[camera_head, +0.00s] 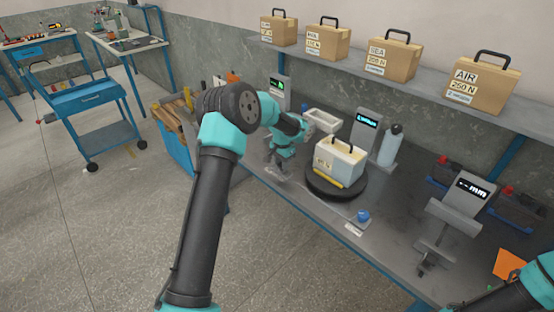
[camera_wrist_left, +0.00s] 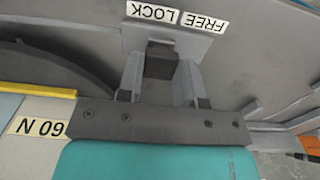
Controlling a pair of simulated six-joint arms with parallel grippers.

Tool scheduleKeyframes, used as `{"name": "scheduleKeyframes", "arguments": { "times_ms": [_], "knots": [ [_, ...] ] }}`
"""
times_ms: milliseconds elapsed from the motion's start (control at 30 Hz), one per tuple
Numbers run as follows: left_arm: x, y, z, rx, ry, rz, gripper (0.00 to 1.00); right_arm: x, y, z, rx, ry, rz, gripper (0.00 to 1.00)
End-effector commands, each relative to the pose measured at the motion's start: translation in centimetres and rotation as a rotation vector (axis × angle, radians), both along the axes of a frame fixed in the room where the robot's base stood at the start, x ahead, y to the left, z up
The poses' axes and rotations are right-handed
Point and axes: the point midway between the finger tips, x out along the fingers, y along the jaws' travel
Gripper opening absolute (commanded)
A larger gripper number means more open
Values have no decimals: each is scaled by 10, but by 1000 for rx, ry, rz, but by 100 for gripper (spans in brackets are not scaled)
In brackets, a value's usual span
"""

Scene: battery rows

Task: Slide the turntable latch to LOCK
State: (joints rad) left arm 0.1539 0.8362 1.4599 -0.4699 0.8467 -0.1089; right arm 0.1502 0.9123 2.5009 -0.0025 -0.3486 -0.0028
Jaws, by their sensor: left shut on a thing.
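In the left wrist view the turntable (camera_wrist_left: 45,68) is at the left. The latch, a small dark block (camera_wrist_left: 161,62), lies between my left gripper's fingers. Two upside-down labels lie just beyond it, LOCK (camera_wrist_left: 152,12) on the left and FREE (camera_wrist_left: 205,22) on the right; the block is nearer LOCK. My left gripper (camera_head: 280,172) is shut on it, left of the turntable in the head view. My right gripper is out of view.
A small display (camera_head: 366,126) and a bottle (camera_head: 390,146) stand behind the turntable. A blue knob (camera_head: 362,216) is in front of it. A measuring stand (camera_head: 440,222) is at the right. Several cases line the shelf above. Bare bench lies between knob and stand.

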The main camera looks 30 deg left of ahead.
Motion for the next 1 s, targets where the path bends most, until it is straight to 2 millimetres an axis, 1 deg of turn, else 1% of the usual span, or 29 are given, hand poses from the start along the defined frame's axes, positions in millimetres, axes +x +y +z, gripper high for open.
{"name": "scheduleKeyframes", "arguments": {
  "times_ms": [33,133,400,433,500,700,1000],
  "knots": [
    [-2,-9,1,0,0,-5,0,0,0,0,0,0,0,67],
    [-4,-16,1,-1,0,-1,0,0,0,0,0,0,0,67],
    [-5,-19,0,-2,3,-1,0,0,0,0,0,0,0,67],
    [-5,-19,0,-2,3,-1,36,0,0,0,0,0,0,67],
    [-5,-19,0,-2,3,-1,42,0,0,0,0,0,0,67],
    [-5,-18,0,-2,1,-1,60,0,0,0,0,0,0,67],
    [-5,-17,3,0,0,0,60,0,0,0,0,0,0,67]
  ]
}}
